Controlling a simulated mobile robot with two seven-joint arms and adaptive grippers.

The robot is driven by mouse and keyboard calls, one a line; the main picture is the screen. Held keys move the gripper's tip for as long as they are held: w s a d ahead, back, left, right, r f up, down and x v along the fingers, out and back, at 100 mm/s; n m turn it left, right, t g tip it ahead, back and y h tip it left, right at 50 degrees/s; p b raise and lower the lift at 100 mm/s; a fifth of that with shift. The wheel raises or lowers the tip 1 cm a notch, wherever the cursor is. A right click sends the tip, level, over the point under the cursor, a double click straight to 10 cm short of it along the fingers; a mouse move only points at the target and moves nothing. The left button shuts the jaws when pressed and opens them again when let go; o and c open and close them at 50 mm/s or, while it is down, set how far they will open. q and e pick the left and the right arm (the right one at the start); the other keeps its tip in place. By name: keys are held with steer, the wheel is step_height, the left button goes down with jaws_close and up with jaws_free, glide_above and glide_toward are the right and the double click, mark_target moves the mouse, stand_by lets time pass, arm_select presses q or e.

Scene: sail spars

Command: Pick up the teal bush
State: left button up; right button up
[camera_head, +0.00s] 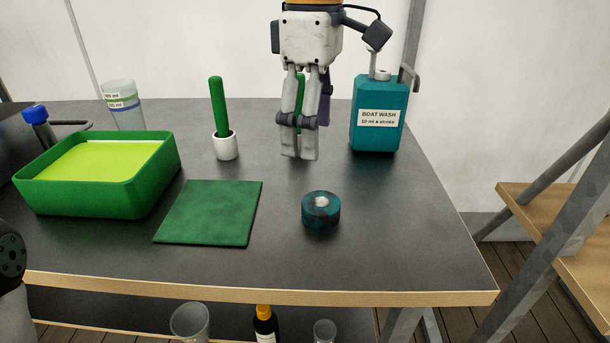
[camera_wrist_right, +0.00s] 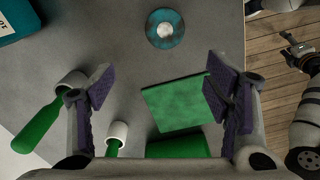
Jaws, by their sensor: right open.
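The teal bush (camera_head: 321,210) is a short round teal block with dark and rusty patches and a pale centre. It rests on the dark tabletop, right of the green mat; it also shows at the top of the right wrist view (camera_wrist_right: 165,29). My right gripper (camera_head: 298,150) hangs above the table, behind the bush and slightly left of it, apart from it. In the wrist view its purple-padded fingers (camera_wrist_right: 158,92) are spread with nothing held between them. What looks like my left gripper (camera_wrist_right: 299,48) shows small at the wrist view's right edge; its jaws are unclear.
A green mat (camera_head: 208,212) lies left of the bush. A green tray (camera_head: 97,192) stands further left. Green-handled tools sit in white cups (camera_head: 225,147) behind. A boat wash bottle (camera_head: 377,115) stands back right. Tabletop around the bush is clear; the front edge (camera_head: 300,298) is nearby.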

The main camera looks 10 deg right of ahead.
glide_above(317, 201)
steer(key=f, duration=0.5)
steer(key=shift+s+a, duration=0.2)
steer(key=f, duration=0.6)
steer(key=shift+w+d+f, duration=0.2)
steer(key=shift+f, duration=0.1)
steer(key=c, duration=1.3)
